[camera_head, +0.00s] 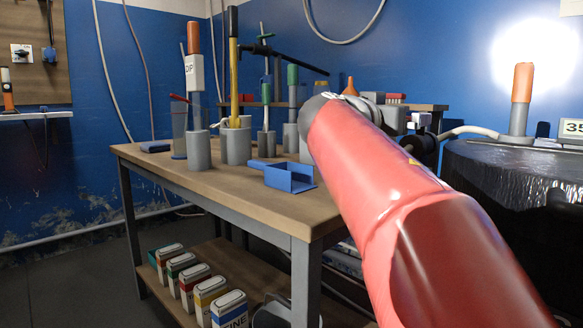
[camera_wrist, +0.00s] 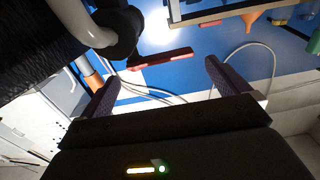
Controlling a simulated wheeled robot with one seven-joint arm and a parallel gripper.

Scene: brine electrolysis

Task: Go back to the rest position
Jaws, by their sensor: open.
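My gripper (camera_wrist: 160,82) is open in the wrist view, with its two dark fingers spread wide and nothing between the tips. A dark red bar (camera_wrist: 160,59) shows beyond the gap, apart from the fingers as far as I can tell. In the head view my red arm crosses the right half of the picture and hides its own far end, so the gripper cannot be made out there. The wooden-topped table (camera_head: 225,185) stands left of and behind the arm.
Grey holders (camera_head: 236,146) with upright rods and a blue open tray (camera_head: 289,177) stand on the table. A black drum (camera_head: 500,170) with an orange-handled rod (camera_head: 522,84) stands at right. The floor at left is clear.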

